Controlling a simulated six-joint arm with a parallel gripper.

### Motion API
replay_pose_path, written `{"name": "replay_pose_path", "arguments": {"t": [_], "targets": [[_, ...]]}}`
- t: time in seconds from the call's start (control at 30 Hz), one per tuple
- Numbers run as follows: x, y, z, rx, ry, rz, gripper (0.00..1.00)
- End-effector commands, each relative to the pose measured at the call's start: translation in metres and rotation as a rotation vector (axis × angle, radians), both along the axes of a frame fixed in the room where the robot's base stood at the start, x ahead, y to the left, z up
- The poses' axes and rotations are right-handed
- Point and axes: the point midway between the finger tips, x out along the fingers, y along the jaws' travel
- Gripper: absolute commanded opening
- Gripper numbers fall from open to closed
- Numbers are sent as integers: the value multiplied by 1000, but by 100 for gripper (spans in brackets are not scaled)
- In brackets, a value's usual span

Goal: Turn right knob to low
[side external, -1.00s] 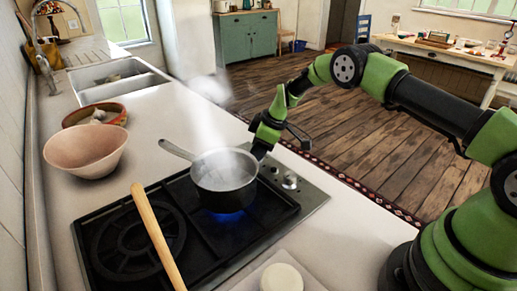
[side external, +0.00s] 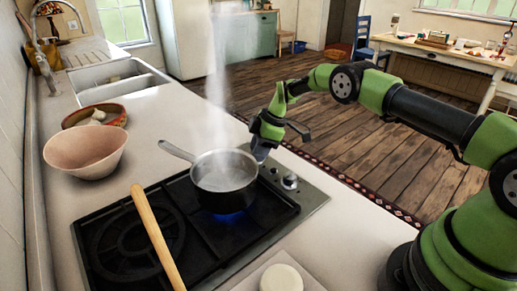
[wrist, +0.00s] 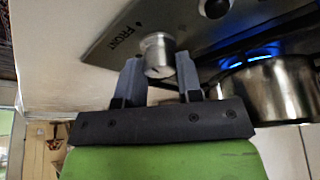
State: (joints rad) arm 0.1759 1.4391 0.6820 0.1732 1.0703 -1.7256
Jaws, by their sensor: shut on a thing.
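The right knob (wrist: 158,52) is a round silver knob on the steel hob panel. In the wrist view it sits between the two fingertips of my gripper (wrist: 159,64), which is shut on it. In the side view my gripper (side external: 262,150) reaches down at the far end of the panel, just beyond the saucepan, and hides this knob. The knob's setting cannot be read. A second knob (side external: 290,182) stands nearer on the panel and shows dark in the wrist view (wrist: 215,7). A blue flame (side external: 230,219) burns under the saucepan (side external: 225,194).
The saucepan also shows close beside my gripper in the wrist view (wrist: 272,92); steam rises from it. A wooden handle (side external: 157,238) crosses the black hob grate (side external: 110,262). A pink bowl (side external: 85,165) stands on the counter behind.

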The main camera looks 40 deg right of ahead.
Motion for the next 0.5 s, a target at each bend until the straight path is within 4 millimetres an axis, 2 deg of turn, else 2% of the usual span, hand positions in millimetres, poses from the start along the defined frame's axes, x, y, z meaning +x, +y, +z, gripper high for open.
{"name": "replay_pose_path", "arguments": {"t": [0.07,0.1,0.13,0.5], "targets": [[0,0,0,1,1,-1,10],[0,0,0,1,1,-1,38],[0,0,0,1,1,-1,44],[-1,-2,5,-1,-1,-2,44]]}}
